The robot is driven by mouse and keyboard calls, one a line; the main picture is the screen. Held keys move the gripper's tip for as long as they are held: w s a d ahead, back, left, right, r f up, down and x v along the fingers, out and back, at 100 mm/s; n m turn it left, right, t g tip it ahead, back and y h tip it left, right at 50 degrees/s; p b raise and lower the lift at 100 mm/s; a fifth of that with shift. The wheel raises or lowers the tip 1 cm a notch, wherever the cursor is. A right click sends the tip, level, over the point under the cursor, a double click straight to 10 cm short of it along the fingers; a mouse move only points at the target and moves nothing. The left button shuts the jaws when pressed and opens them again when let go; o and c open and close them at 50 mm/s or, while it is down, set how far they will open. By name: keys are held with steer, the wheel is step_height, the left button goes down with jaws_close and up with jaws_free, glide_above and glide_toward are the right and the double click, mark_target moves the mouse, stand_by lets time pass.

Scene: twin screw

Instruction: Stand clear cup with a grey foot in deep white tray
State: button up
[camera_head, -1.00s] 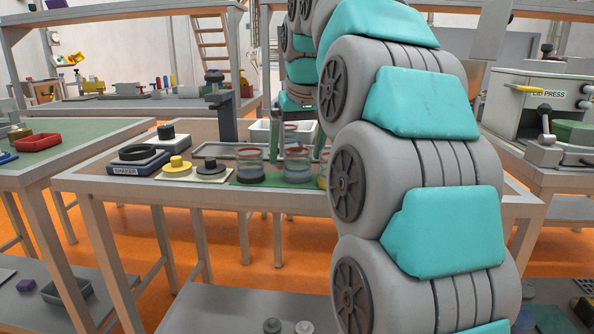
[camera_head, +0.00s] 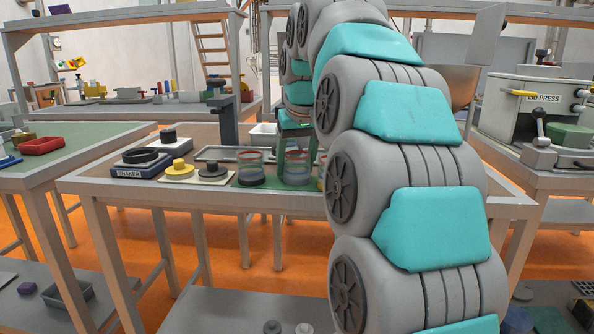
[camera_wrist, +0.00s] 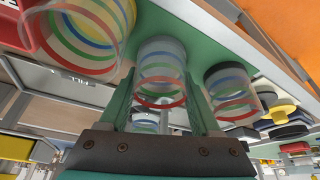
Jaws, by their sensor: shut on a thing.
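The clear cup with a grey foot (camera_head: 297,174) stands upright at the green mat, between two similar cups. In the wrist view it is the middle cup (camera_wrist: 161,72), with coloured bands, between my green fingers. My gripper (camera_wrist: 160,108) is shut on this cup; in the head view my gripper (camera_head: 296,140) comes down from behind it. I cannot tell whether its foot is clear of the mat. The deep white tray (camera_head: 262,136) is behind the cups, partly hidden by my gripper and arm.
A clear cup with a black foot (camera_head: 250,170) stands close on the left. A larger banded cup (camera_wrist: 80,35) is close on the other side. A shallow grey tray (camera_head: 215,153), yellow and black knobbed discs (camera_head: 180,169) and the shaker (camera_head: 140,164) lie further left.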

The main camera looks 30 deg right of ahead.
steer(key=c, duration=0.5)
steer(key=shift+r, duration=0.25)
steer(key=shift+r, duration=1.55)
steer(key=s+a+b, duration=0.1)
steer(key=s, duration=0.4)
steer(key=s+a+r, duration=0.1)
steer(key=s+a, duration=0.1)
steer(key=s, duration=0.3)
steer(key=s+a+b, duration=0.1)
steer(key=s, duration=0.4)
steer(key=shift+s+a+r+b, duration=0.15)
steer(key=shift+s+a+b, duration=0.05)
steer(key=shift+a+b, duration=0.1)
